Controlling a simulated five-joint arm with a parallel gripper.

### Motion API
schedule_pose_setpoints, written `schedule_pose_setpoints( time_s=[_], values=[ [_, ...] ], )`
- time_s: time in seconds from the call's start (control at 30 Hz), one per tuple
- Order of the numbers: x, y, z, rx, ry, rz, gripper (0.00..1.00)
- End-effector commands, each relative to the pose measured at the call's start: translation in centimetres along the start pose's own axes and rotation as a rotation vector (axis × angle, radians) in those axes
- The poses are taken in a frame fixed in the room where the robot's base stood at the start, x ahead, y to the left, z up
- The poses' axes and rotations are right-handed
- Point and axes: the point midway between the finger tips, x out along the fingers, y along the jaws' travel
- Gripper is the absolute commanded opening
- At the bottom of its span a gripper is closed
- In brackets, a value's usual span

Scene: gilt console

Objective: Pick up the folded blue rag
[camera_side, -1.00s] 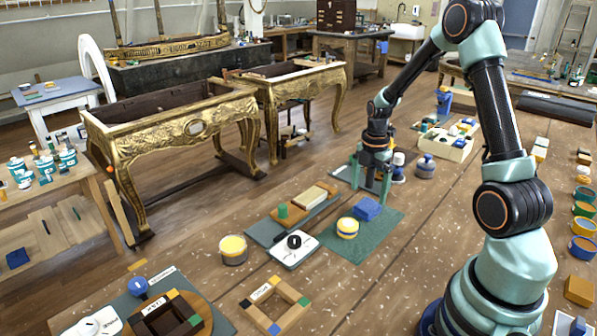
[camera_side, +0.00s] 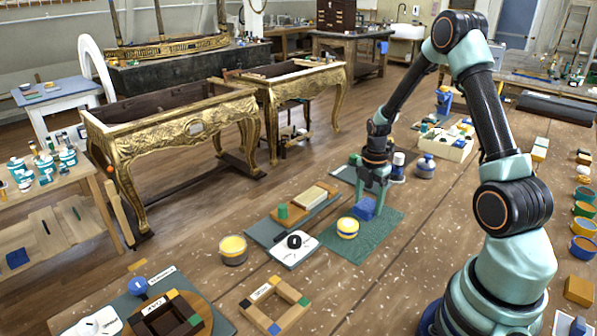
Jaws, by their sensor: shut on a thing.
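The folded blue rag (camera_side: 365,209) is a small blue block-like bundle on the green mat (camera_side: 357,243). My gripper (camera_side: 371,206) points down over it, with its pale green fingers around the rag. The fingers are shut on the rag and hide part of its upper side. The rag appears to be at mat level; I cannot tell whether it is clear of the mat.
A white scale-like device (camera_side: 293,250) and a grey board (camera_side: 262,232) with wooden blocks lie further left. A white bin (camera_side: 455,148) and a blue-topped jar (camera_side: 425,166) stand behind. The mat's front is clear.

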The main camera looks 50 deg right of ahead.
Motion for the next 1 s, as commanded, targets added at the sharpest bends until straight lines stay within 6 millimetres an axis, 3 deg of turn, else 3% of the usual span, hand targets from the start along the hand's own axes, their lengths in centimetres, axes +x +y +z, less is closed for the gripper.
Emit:
schedule_pose_setpoints(
  time_s=[0.17,0.37,0.8,1.0],
  values=[
    [-0.4,0.0,0.0,0.000,0.000,0.001,0.16],
    [-2.4,0.1,0.1,0.000,-0.002,0.004,0.16],
    [-14.2,0.1,0.1,0.000,-0.004,0.007,0.16],
    [-18.0,0.1,0.0,0.000,-0.002,0.004,0.16]
  ],
)
